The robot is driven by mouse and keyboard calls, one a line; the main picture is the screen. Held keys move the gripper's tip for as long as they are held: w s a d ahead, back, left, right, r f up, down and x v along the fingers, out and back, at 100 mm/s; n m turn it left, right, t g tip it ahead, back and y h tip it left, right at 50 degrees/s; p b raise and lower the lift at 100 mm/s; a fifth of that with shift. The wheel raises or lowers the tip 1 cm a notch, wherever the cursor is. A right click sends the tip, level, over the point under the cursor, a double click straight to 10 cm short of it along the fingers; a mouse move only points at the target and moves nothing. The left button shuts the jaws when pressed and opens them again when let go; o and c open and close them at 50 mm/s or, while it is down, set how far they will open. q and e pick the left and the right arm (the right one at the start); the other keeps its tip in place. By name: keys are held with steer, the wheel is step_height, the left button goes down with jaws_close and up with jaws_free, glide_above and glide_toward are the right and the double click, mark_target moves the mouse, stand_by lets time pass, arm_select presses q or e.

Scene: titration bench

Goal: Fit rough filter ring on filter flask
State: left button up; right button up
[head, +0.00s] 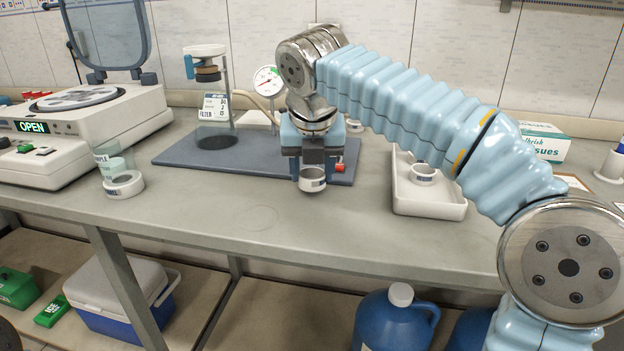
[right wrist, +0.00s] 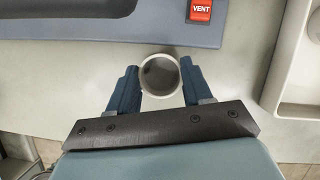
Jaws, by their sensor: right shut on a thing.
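My right gripper (head: 313,165) is shut on a short white ring (head: 312,185) with a dark label I cannot read. It holds the ring near the front edge of the blue-grey mat. In the right wrist view the ring (right wrist: 145,88) sits between the two blue fingers of the gripper (right wrist: 161,82), its round opening facing the camera. A similar white ring (head: 423,180) is in the white tray. Another labelled white ring (head: 124,190) is at the left beside a clear glass vessel (head: 112,166). I cannot make out the filter flask; my gripper hides part of the mat. My left gripper is not in view.
The mat (head: 180,158) carries a stand (head: 229,100) with a clamp, a filter sign (head: 214,107) and a gauge (head: 267,80). A red vent button (right wrist: 201,10) is near the ring. The white tray (head: 430,207) is to the right. The front bench is clear.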

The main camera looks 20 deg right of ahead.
steer(key=shift+f, duration=0.7)
steer(key=o, duration=1)
steer(key=shift+f, duration=0.1)
